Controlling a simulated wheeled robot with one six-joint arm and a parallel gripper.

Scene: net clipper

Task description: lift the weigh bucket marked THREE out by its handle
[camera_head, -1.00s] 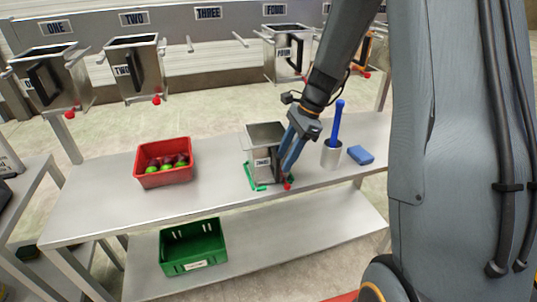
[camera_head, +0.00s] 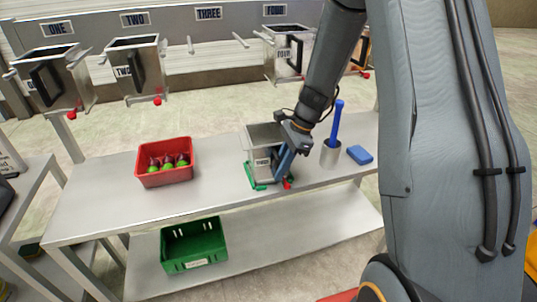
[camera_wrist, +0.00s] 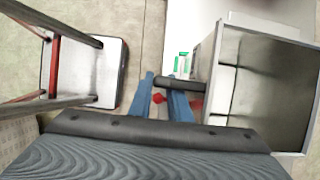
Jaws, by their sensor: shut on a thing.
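The steel weigh bucket (camera_head: 264,135), whose small label seems to read THREE, stands upright on the metal table at a green-marked spot (camera_head: 258,185). My gripper (camera_head: 284,165) is at its right side, with blue fingers pointing down. In the wrist view the fingers (camera_wrist: 174,100) are shut on the bucket's black handle (camera_wrist: 182,83). The bucket (camera_wrist: 265,85) fills the right of that view, open-topped and empty-looking. A red knob (camera_wrist: 196,103) shows beside the fingers. The slot under the THREE sign (camera_head: 208,13) holds no bucket. I see no clear gap under the bucket.
A red crate of fruit (camera_head: 165,178) stands left on the table (camera_head: 100,205). A steel cup with a blue-handled tool (camera_head: 331,155) and a blue sponge (camera_head: 360,154) are close right of my gripper. A green crate (camera_head: 193,258) is on the lower shelf. Buckets ONE, TWO, FOUR hang behind.

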